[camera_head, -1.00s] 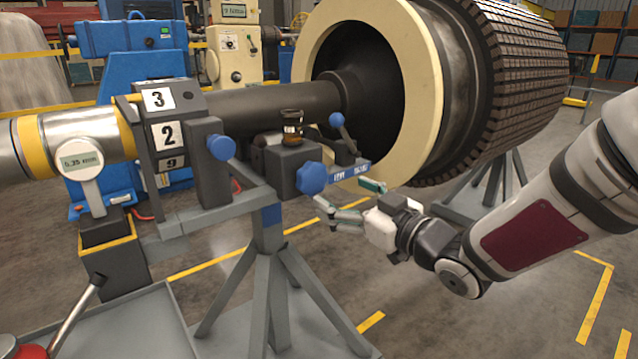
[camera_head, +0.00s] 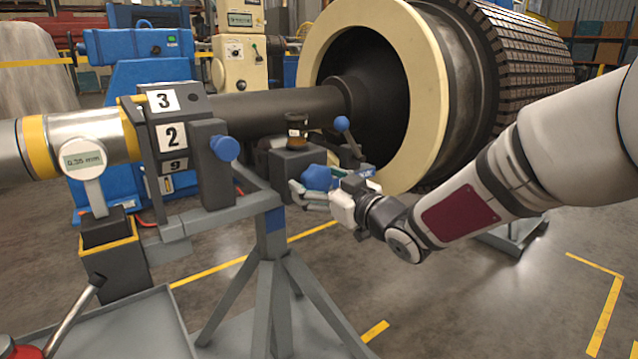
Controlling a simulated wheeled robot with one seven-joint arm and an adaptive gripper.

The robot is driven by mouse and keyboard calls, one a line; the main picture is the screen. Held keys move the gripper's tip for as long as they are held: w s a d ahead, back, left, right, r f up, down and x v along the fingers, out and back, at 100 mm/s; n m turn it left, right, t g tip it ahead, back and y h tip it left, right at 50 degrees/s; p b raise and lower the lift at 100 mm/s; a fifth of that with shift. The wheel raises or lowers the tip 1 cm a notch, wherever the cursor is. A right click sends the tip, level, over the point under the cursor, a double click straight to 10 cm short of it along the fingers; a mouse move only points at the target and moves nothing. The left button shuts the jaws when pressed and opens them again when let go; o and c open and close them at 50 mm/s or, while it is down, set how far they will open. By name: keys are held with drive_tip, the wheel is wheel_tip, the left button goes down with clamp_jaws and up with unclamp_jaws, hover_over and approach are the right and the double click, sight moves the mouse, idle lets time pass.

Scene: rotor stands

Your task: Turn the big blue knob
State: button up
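The big blue knob (camera_head: 317,178) is on the front of a dark block on the grey stand. My gripper (camera_head: 306,190) is at the knob, reaching in from the right. One finger shows at the knob's lower left and the other is partly hidden near its right side. The fingers look spread around the knob; whether they touch it I cannot tell. A smaller blue knob (camera_head: 224,148) is on the dark upright to the left.
A blue-tipped lever (camera_head: 342,124) and a small amber-and-black cup (camera_head: 296,132) are just above my gripper. The rotor's cream ring (camera_head: 437,90) is close behind. The stand's legs (camera_head: 268,300) are below. Open floor lies at the lower right.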

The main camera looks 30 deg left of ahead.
drive_tip(key=c, duration=0.8)
drive_tip(key=shift+m, duration=0.4)
drive_tip(key=m+p, duration=0.3)
drive_tip(key=shift+d+r+m, duration=0.1)
drive_tip(key=shift+m, duration=0.2)
drive_tip(key=shift+w+m+p, duration=0.1)
drive_tip(key=shift+m+p, duration=1)
drive_tip(key=shift+m, duration=1.1)
drive_tip(key=o, duration=1.1)
drive_tip(key=shift+o, duration=0.2)
